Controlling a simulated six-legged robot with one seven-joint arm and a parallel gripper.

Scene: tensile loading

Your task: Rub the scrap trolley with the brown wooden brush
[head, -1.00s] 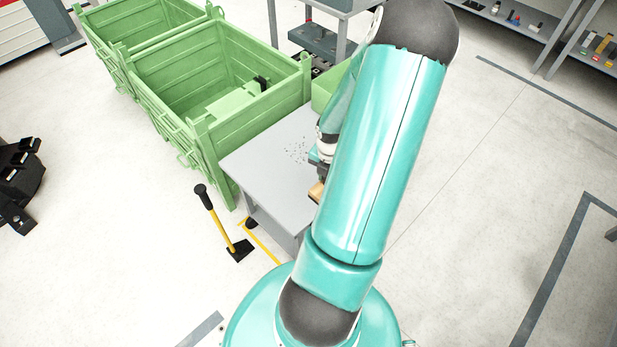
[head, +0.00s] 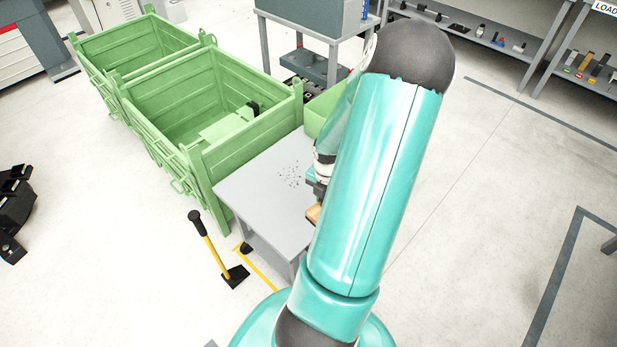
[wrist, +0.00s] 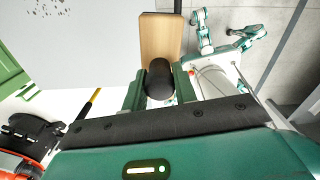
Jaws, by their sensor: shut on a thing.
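The grey-topped scrap trolley (head: 250,190) stands beside the green bins, with dark specks (head: 289,175) scattered on its top. In the wrist view its pale top (wrist: 95,35) fills the upper left, with more specks near the corner. My gripper (wrist: 159,82) is shut on the black handle of the brown wooden brush (wrist: 160,35). In the head view the brush (head: 313,213) shows at the trolley's right edge, partly hidden by my arm. I cannot tell whether it touches the top. The bristles are hidden.
Two green bins (head: 207,110) stand at the left and back of the trolley. A yellow-handled tool with a black foot (head: 215,255) stands upright by its front left. Shelves with small items (head: 480,30) are at the back. Floor to the right is clear.

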